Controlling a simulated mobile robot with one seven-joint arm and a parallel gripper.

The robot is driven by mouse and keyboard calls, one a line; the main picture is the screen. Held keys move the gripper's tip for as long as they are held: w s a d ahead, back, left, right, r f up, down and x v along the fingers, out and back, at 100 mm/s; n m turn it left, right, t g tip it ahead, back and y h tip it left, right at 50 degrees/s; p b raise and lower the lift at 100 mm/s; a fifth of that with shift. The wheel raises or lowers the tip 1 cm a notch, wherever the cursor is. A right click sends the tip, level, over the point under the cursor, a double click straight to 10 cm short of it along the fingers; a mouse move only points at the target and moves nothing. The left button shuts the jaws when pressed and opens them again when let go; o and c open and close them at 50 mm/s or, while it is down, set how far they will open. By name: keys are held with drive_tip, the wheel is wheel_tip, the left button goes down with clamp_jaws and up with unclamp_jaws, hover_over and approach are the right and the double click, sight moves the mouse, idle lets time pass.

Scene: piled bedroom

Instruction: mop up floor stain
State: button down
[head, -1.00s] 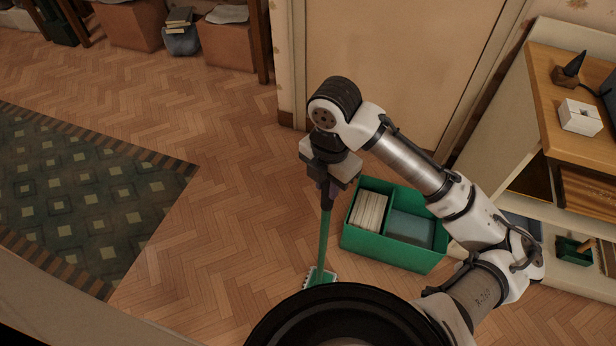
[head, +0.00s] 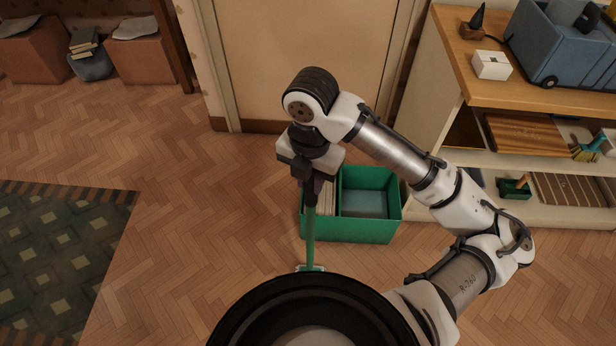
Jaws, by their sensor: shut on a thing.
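My gripper (head: 309,183) is shut on the upper end of a mop's green handle (head: 311,240). The handle hangs nearly upright below the jaws. The mop's head (head: 311,268) shows only as a small green and white edge near the floor; my own body hides the rest of it. I cannot tell whether it touches the floor. I see no stain on the visible herringbone floor (head: 190,240); the floor close in front of me is hidden by my body.
A green divided box (head: 375,229) stands on the floor just behind and right of the mop. A patterned dark rug (head: 60,262) lies at left. Wooden shelves (head: 440,45) stand at right, and a closed door (head: 300,60) is behind. Open floor lies between rug and box.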

drive_tip(key=shift+f, duration=1)
drive_tip(key=shift+a, duration=0.1)
idle(0.4)
drive_tip(key=a+r, duration=0.2)
drive_tip(key=a, duration=1.3)
drive_tip(key=shift+w+a+r, duration=0.3)
drive_tip(key=shift+w+r, duration=0.05)
drive_tip(key=shift+w, duration=0.1)
idle(0.5)
drive_tip(key=shift+s, duration=0.1)
idle(0.7)
